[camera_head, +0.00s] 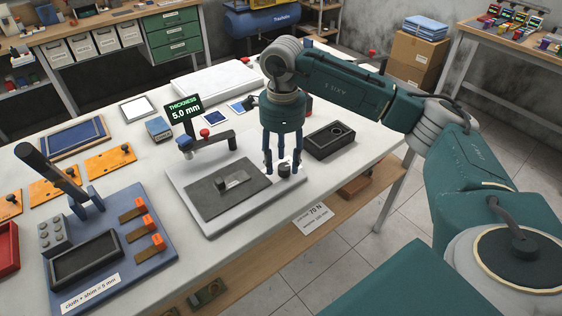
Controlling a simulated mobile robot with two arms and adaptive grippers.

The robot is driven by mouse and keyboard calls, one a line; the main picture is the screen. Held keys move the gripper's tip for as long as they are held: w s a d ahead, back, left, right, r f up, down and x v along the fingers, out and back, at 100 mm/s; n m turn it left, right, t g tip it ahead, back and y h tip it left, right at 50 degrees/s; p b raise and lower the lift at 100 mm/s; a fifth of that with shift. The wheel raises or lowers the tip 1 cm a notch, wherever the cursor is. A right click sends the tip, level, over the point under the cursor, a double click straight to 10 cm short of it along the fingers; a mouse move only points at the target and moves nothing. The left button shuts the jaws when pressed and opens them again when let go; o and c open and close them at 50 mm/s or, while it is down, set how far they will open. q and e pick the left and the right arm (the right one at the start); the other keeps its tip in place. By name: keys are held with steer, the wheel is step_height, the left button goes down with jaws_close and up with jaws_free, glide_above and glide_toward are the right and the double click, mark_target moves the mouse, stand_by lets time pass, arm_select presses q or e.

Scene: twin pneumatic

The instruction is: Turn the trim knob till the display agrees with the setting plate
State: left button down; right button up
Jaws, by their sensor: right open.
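The display (184,107) stands on a post behind the grey press base and reads "THICKNESS 5.0 mm". A small white plate (314,217) at the table's front edge reads "70 N", with a smaller line too small to read. A dark round knob (285,171) sits at the right side of the grey base (207,221). My right gripper (283,166) points down over this knob, open, with its blue fingers on either side of it. I cannot tell whether the fingers touch it. My left gripper is not in view.
A black open box (329,141) stands just right of my gripper.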

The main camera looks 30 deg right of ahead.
mark_target(282, 166)
step_height(282, 166, up, 11)
steer(key=shift+a, duration=0.25)
steer(key=shift+w, duration=0.1)
steer(key=f+m+p, duration=0.2)
steer(key=f+p, duration=0.1)
steer(key=f+m+p, duration=0.1)
steer(key=f+p, duration=0.2)
steer(key=f, duration=0.1)
steer(key=f+m+p, duration=0.2)
steer(key=f+p, duration=0.1)
steer(key=p, duration=0.1)
steer(key=shift+d+f+m, duration=0.3)
steer(key=shift+d+f, duration=0.05)
steer(key=shift+f, duration=0.65)
